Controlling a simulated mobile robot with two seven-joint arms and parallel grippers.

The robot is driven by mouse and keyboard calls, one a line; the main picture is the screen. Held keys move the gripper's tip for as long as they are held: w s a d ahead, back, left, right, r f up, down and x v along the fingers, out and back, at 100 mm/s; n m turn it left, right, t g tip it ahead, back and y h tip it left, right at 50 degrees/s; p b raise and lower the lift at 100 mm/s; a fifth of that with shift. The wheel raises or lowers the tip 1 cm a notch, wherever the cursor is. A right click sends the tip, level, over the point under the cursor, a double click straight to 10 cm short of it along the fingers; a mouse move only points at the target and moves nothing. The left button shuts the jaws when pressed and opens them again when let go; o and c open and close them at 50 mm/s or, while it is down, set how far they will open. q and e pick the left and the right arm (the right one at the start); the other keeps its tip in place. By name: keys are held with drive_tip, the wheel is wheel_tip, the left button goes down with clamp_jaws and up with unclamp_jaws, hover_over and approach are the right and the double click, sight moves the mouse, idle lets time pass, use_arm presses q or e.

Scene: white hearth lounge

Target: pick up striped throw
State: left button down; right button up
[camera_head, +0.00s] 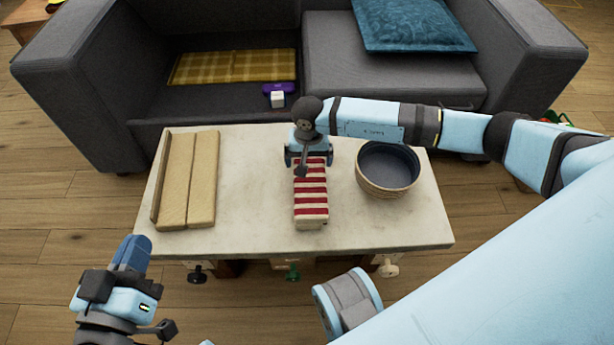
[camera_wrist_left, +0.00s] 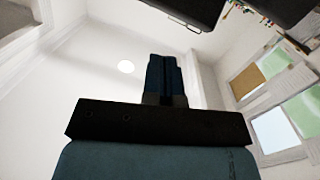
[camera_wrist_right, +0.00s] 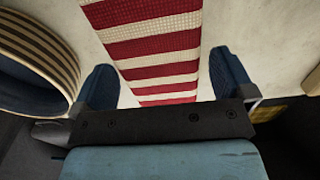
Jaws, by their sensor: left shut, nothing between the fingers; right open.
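The striped throw (camera_head: 311,203), folded into a narrow red and cream block, lies on the pale coffee table (camera_head: 260,232). In the right wrist view the throw (camera_wrist_right: 155,45) runs between the two fingers. My right gripper (camera_head: 309,160) is open over the throw's far end, pointing down, with one finger on either side. In the right wrist view my right gripper (camera_wrist_right: 165,85) shows bare table beside the throw; I cannot tell whether its fingers touch the cloth. My left gripper (camera_head: 133,252) is shut and empty, off the table's front left; it also shows in the left wrist view (camera_wrist_left: 165,75).
A round striped basket (camera_head: 387,178) stands right of the throw, close to my right forearm. Behind is a grey sofa (camera_head: 390,75) with a yellow checked blanket (camera_head: 232,66), a blue cushion (camera_head: 412,25) and a purple item (camera_head: 278,92).

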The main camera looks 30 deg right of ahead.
drive_tip(key=shift+s+f, duration=0.1)
drive_tip(key=shift+f, duration=0.35)
drive_tip(key=f, duration=0.1)
drive_tip(key=f+b, duration=0.2)
drive_tip(key=shift+s+f, duration=0.25)
drive_tip(key=shift+f, duration=0.15)
drive_tip(key=shift+f+b, duration=0.25)
drive_tip(key=shift+b, duration=0.1)
use_arm(q)
drive_tip(key=shift+w+a+f+m, duration=0.25)
drive_tip(key=shift+w+f+m, duration=0.25)
drive_tip(key=shift+f+m, duration=0.15)
use_arm(e)
drive_tip(key=shift+r, duration=0.1)
drive_tip(key=c, duration=0.9)
drive_tip(key=shift+o, duration=0.2)
